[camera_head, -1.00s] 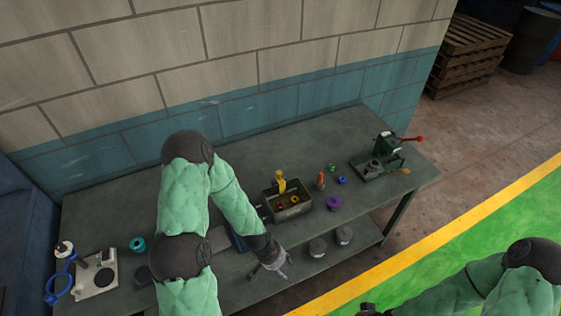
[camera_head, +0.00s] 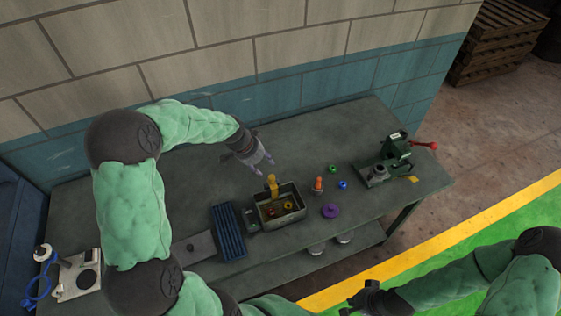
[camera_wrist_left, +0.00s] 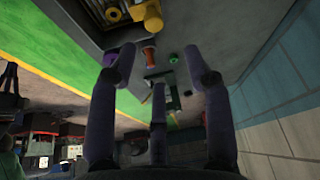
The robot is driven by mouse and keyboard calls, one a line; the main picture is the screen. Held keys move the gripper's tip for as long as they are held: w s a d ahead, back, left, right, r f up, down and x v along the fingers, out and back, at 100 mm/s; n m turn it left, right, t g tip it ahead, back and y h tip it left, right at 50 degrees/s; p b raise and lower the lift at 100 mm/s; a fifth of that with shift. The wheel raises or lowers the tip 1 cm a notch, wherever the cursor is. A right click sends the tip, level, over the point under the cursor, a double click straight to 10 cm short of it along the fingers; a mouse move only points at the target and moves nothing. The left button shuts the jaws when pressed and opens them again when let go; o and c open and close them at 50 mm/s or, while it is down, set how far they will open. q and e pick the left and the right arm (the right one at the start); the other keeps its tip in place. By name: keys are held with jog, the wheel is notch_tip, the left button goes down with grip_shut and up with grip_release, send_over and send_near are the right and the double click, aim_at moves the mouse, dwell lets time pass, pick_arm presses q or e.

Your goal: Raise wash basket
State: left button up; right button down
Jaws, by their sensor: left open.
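A grey bin (camera_head: 266,224) stands on the workbench, with a yellow upright handle (camera_head: 273,186) at its back edge and small coloured rings inside. The handle appears to belong to a basket inside the bin; I cannot see the basket's shape clearly. My left gripper (camera_head: 266,161) is open and empty, above the bench behind the bin and apart from the handle. In the left wrist view, the yellow handle (camera_wrist_left: 152,17) is at the top, beyond the open fingers (camera_wrist_left: 160,72). My right gripper (camera_head: 362,299) is at the bottom, away from the bench; its jaws are too small to judge.
A blue ribbed tray (camera_head: 228,232) lies left of the bin. An orange-topped piece (camera_head: 318,185), a purple part (camera_head: 330,211) and a green press (camera_head: 394,150) with a red lever stand to the right. The wall (camera_head: 300,90) rises close behind the bench.

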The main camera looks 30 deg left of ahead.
aim_at(272, 177)
pick_arm(q)
jog(key=x, duration=0.4)
jog(key=s+x, duration=0.1)
jog(key=x, duration=0.2)
jog(key=shift+w+f, duration=0.1)
jog(key=shift+f, duration=0.15)
jog(key=shift+w+d+f, duration=0.15)
jog(key=shift+d+f, duration=0.05)
jog(key=shift+f, duration=0.5)
jog(key=shift+w+f, duration=0.3)
jog(key=shift+f, duration=0.1)
pick_arm(e)
jog(key=shift+s+r, duration=0.4)
jog(key=shift+s, duration=0.3)
pick_arm(q)
jog(key=shift+s, duration=0.1)
